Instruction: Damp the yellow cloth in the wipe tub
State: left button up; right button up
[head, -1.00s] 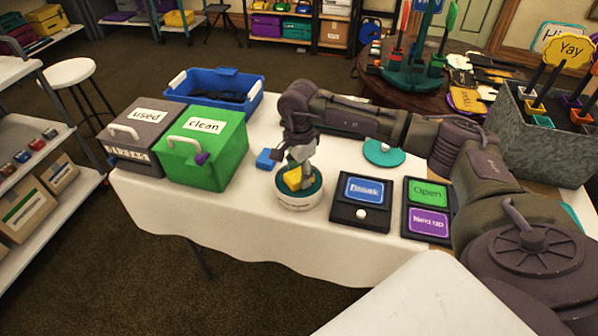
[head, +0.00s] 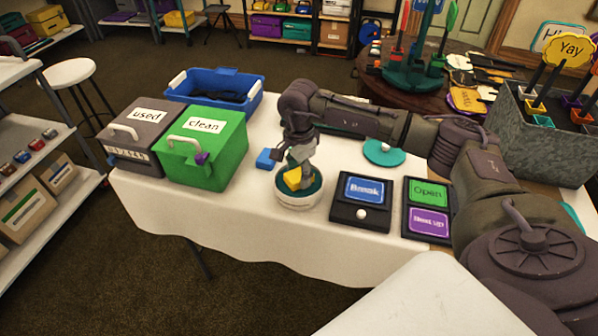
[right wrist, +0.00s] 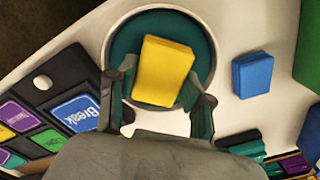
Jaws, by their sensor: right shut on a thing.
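The yellow cloth (head: 292,178) is a folded yellow block at the mouth of the wipe tub (head: 299,202), a round white tub with a teal inside. My right gripper (head: 302,171) reaches down over the tub and is shut on the cloth. In the right wrist view the cloth (right wrist: 165,70) lies between the two fingers, with the teal inside of the tub (right wrist: 126,45) around it. I cannot tell how deep the cloth sits in the tub. My left gripper is not in view.
A blue block (head: 267,158) lies just left of the tub. The green "clean" box (head: 222,160) and grey "used" box (head: 140,168) stand further left, with a blue crate (head: 255,100) behind. The "Break" button panel (head: 345,214) is close on the right.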

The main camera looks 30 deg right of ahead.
aim_at(299, 174)
jog(key=shift+r+p, duration=2.2)
jog(key=shift+r, duration=1.3)
